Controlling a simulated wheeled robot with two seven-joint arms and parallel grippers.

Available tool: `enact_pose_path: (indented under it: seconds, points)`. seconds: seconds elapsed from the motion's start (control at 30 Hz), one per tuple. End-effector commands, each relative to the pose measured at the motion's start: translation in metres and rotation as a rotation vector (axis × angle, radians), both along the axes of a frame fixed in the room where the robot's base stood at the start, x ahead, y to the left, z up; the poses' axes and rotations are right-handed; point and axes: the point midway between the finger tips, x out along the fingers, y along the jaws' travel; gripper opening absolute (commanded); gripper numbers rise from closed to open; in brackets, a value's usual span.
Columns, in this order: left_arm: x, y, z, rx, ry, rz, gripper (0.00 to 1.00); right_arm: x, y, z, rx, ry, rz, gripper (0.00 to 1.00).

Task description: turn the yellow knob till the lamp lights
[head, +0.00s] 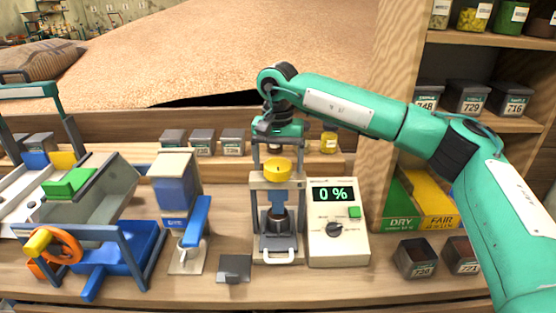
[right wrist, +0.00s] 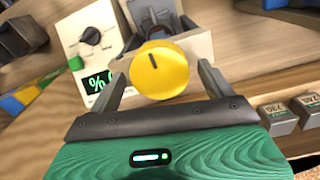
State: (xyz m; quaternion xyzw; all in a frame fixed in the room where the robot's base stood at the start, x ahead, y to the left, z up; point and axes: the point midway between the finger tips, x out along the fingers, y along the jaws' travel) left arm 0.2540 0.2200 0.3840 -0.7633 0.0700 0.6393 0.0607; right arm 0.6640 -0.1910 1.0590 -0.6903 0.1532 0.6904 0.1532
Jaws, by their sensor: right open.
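The yellow knob (head: 278,169) sits on top of a small grey press-like stand (head: 257,215) in the middle of the bench. A dark pointer mark shows on its face, and the knob also shows in the right wrist view (right wrist: 157,72). My right gripper (head: 279,150) reaches down from behind the knob. In the right wrist view my right gripper (right wrist: 161,76) is open, one finger on each side of the knob, with gaps showing. No lit lamp is clear to me; a green square (head: 354,212) shows on the meter. My left gripper is out of view.
A cream meter (head: 338,248) reading 0 % stands right of the stand. A blue-handled device (head: 195,222) and a blue-framed machine with an orange wheel (head: 62,246) stand left. Small bins (head: 203,141) line the back ledge. Dark boxes (head: 416,257) stand at right.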

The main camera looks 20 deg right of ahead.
Motion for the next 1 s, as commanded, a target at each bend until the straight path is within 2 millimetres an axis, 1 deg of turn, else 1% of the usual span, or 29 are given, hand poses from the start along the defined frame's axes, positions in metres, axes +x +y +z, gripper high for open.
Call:
enact_pose_path:
  seconds: [0.17,0.27,0.3,0.37,0.4,0.6,0.77,1.0]
  points:
    - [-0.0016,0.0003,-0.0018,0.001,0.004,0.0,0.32,0.0,0.0,-0.0001,0.0,0.0,0.0,0.83]
    - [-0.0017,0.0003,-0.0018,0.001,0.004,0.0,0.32,0.0,0.0,0.0,0.0,0.0,0.0,0.65]
    - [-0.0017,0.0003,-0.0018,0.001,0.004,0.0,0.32,0.0,0.0,0.0,0.0,0.0,0.0,0.57]
    - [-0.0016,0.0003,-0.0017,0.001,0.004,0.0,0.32,0.0,0.0,0.0001,0.0,0.0,0.0,0.46]
    - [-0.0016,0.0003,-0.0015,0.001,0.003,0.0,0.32,0.0,0.0,0.0001,0.0,0.0,0.0,0.38]
    - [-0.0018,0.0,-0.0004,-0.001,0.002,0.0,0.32,0.0,0.0001,0.0002,0.0,0.0,-0.008,0.38]
    - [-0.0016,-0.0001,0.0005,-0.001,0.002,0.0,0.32,-0.0001,0.0,-0.0001,0.0,0.001,-0.05,0.38]
    - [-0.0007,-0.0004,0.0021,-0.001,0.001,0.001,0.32,-0.0001,0.0,-0.0001,0.002,0.001,-0.2,0.38]
